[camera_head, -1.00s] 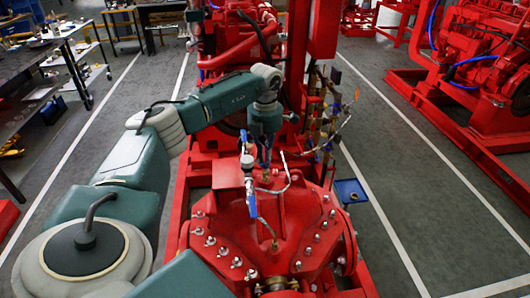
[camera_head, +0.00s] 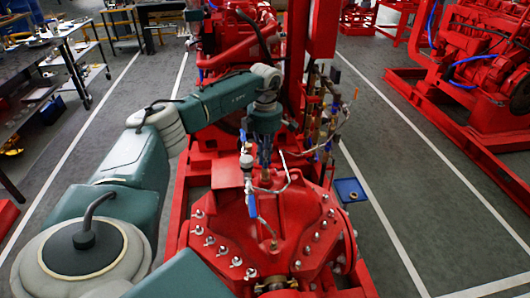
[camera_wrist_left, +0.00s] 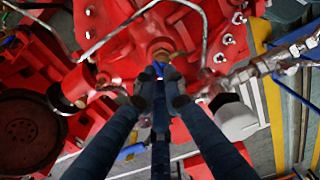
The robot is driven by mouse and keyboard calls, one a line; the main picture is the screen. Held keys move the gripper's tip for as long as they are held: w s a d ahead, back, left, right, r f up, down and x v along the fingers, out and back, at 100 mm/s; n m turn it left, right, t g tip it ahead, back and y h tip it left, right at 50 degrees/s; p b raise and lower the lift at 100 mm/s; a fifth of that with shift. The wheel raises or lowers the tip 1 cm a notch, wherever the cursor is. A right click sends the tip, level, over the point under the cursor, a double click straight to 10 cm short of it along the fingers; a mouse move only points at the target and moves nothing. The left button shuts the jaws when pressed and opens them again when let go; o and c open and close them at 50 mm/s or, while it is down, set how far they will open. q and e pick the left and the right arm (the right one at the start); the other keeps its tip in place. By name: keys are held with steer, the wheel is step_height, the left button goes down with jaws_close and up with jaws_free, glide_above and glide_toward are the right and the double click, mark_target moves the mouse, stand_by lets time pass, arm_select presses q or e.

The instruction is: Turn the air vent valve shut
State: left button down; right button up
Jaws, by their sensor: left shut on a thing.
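The air vent valve is a small brass fitting (camera_wrist_left: 160,52) with a blue handle (camera_wrist_left: 158,69) on top of the red pump casing (camera_head: 235,227). The brass fitting also shows in the head view (camera_head: 265,176), just below my left gripper (camera_head: 265,160). My left gripper points down at the valve. My right gripper is in neither view.
A second valve with a blue lever (camera_head: 251,205) stands close left of the gripper. A bent metal pipe (camera_head: 290,172) runs close on the right. Bolts ring the casing. A blue tray (camera_head: 350,190) lies to the right. The grey floor on both sides is mostly clear.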

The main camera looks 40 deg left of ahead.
arm_select(q)
steer(key=shift+w+r, duration=0.1)
steer(key=c, duration=1.8)
jaws_free()
step_height(320, 180, up, 12)
steer(key=shift+f, duration=0.1)
